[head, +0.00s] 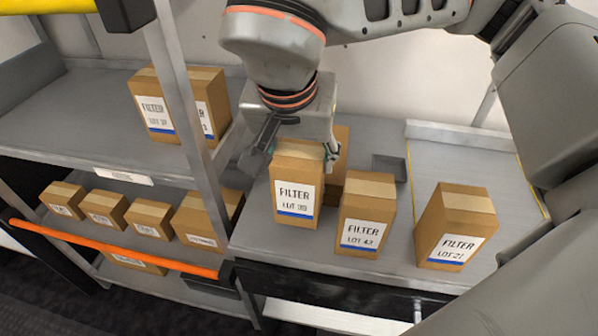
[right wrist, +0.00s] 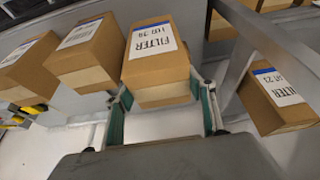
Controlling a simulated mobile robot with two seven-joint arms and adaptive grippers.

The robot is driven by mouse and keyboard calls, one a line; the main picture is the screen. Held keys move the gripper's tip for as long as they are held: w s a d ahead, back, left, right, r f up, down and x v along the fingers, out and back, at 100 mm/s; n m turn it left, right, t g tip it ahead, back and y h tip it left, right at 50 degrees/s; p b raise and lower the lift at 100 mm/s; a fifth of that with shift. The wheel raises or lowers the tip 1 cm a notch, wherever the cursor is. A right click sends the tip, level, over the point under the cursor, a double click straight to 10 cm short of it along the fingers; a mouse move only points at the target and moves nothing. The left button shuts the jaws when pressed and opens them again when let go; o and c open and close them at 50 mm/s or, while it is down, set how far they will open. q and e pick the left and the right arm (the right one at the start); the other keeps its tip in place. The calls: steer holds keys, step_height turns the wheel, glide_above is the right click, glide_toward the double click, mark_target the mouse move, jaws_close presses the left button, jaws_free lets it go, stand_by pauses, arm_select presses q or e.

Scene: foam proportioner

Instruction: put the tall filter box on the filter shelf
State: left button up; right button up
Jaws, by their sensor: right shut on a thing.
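My right gripper (head: 293,154) comes down from above, its fingers on either side of the top of a tall brown filter box (head: 298,190) labelled FILTER with a blue stripe. It is shut on this box, which is upright; whether its base touches the table I cannot tell. In the right wrist view the box (right wrist: 155,65) sits between the two finger pads. The filter shelf (head: 62,112) is the grey rack at left, with a small label plate on its front edge. Two filter boxes (head: 165,112) stand on its upper level. My left gripper is out of view.
On the grey table (head: 265,225), boxes stand right of the held one: a nearer box (head: 366,215) and a far right box (head: 455,228). Another box (head: 341,165) is behind. A metal post (head: 178,75) rises between gripper and shelf. Small boxes (head: 105,210) fill the lower shelf.

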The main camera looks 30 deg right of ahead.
steer(key=shift+f, duration=1.85)
steer(key=shift+f+b, duration=0.15)
steer(key=shift+b, duration=0.15)
steer(key=o, duration=1.3)
steer(key=shift+o, duration=1.3)
